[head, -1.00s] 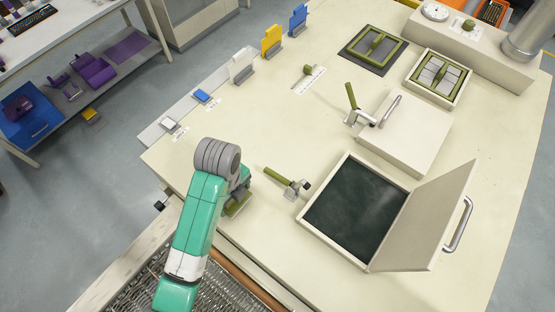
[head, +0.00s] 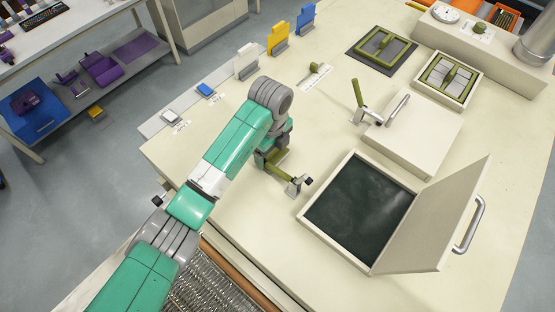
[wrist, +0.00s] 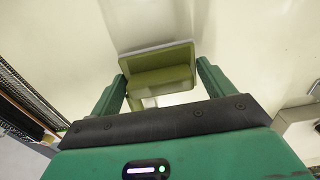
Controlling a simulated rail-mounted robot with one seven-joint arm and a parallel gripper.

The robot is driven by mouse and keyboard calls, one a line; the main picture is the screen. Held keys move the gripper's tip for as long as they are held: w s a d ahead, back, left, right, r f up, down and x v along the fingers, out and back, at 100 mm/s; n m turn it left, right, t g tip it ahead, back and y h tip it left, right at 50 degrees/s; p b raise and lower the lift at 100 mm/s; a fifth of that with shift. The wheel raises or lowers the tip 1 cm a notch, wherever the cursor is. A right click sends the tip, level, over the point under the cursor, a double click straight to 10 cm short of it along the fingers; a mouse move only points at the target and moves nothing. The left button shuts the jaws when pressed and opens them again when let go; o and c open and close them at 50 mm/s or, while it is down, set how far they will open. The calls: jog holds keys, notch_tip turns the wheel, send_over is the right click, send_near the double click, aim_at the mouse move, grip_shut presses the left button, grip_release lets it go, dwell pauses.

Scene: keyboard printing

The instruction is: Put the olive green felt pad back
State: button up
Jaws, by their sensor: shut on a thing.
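My gripper (head: 268,160) is shut on the olive green felt pad, above the near left part of the bench. In the wrist view the pad (wrist: 160,79) sits between the two fingertips of my gripper (wrist: 162,82). It looks like an olive block with a pale grey layer along its far side. In the head view my gripper and wrist mostly hide the pad. I cannot tell whether it touches the bench.
The open box (head: 350,215) with a dark bed lies to the right. Coloured cards in stands (head: 278,40) and a small olive piece on a white label (head: 316,70) are farther back.

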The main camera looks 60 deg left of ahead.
jog(key=shift+s+d+f, duration=0.1)
jog(key=shift+s+f, duration=0.05)
jog(key=shift+f, duration=0.8)
jog(key=shift+s, duration=0.1)
jog(key=shift+r, duration=0.15)
jog(key=o, duration=0.9)
notch_tip(320, 180, up, 12)
jog(key=shift+r+p, duration=0.1)
jog(key=shift+p, duration=0.65)
